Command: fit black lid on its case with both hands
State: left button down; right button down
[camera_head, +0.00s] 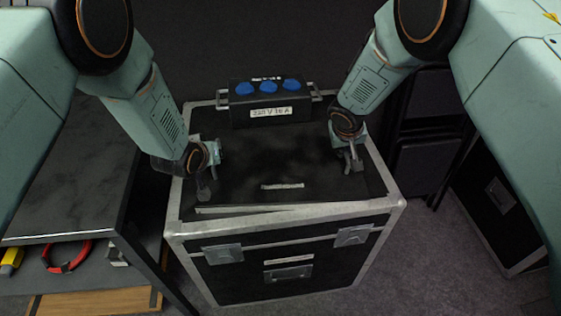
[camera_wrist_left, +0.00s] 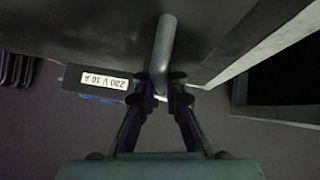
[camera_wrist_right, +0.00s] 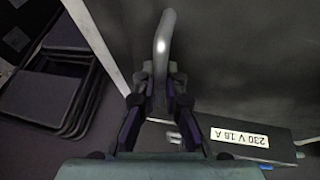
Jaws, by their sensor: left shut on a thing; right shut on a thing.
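The black lid (camera_head: 265,155) is a flat dark panel with a small pale label near its front edge. It lies over the top of the black case (camera_head: 330,275), which has pale metal edges and front latches. A pale strip shows along the lid's front edge; I cannot tell whether the lid is fully seated. My left gripper (camera_head: 205,183) is shut on a grey bar handle (camera_wrist_left: 164,45) at the lid's left side. My right gripper (camera_head: 350,160) is shut on the matching handle (camera_wrist_right: 163,45) at the right side. The fingers close around each bar in the wrist views.
A black power box (camera_head: 268,103) with blue sockets stands at the case's back edge. A dark table (camera_head: 65,190) is at left, with a red ring (camera_head: 66,258) on its lower shelf. Folded chairs (camera_head: 425,165) and another case (camera_head: 500,200) are at right.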

pick_arm(q)
jog(key=shift+w+r, duration=0.15)
jog(key=shift+r, duration=0.1)
